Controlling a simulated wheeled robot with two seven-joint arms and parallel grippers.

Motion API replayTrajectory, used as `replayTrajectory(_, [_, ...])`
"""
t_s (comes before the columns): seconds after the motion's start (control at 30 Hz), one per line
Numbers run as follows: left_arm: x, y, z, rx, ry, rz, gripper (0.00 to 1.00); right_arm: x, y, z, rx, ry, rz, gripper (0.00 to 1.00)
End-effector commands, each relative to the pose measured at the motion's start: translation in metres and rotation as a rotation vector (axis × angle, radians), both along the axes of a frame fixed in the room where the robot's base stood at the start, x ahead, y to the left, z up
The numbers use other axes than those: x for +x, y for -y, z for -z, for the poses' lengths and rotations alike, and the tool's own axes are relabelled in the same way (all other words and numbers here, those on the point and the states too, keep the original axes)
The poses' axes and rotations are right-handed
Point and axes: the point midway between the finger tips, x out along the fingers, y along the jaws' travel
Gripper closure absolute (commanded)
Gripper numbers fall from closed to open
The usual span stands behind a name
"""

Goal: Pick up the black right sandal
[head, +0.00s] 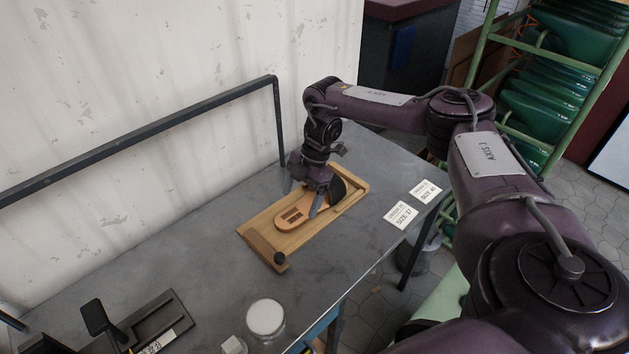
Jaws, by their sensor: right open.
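A sandal (291,217) with a tan footbed and a brown patterned patch lies on a wooden board (264,250) on the grey table. A black part (338,190) shows at its far right end, behind my gripper. My right gripper (300,197) reaches down over the middle of the sandal with its jaws open. Its fingers point down at the sandal; I cannot tell whether they touch it. The hand hides part of the sandal. I cannot tell from here whether it is a left or right sandal. My left gripper is not in view.
Two white size cards (401,215) lie near the table's right edge. A round white-topped jar (265,317) and a black fixture (156,321) stand at the front. A dark rail (150,132) runs along the wall side. The table between the board and the fixture is clear.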

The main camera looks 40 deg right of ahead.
Motion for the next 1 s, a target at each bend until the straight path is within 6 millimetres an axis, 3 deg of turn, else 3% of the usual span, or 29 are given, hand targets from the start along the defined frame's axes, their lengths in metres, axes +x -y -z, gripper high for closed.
replayTrajectory(0.2, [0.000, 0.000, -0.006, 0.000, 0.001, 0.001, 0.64, -0.002, -0.009, 0.029, 0.001, -0.004, -0.001, 0.16])
replayTrajectory(0.5, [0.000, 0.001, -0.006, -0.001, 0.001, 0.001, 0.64, -0.001, -0.011, 0.034, 0.001, -0.001, 0.001, 0.16])
replayTrajectory(0.93, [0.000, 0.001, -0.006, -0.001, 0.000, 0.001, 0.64, -0.001, -0.011, 0.033, 0.001, -0.001, 0.001, 0.73])
replayTrajectory(1.0, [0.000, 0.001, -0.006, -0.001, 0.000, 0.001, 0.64, -0.001, -0.011, 0.032, 0.001, 0.001, 0.001, 0.74])
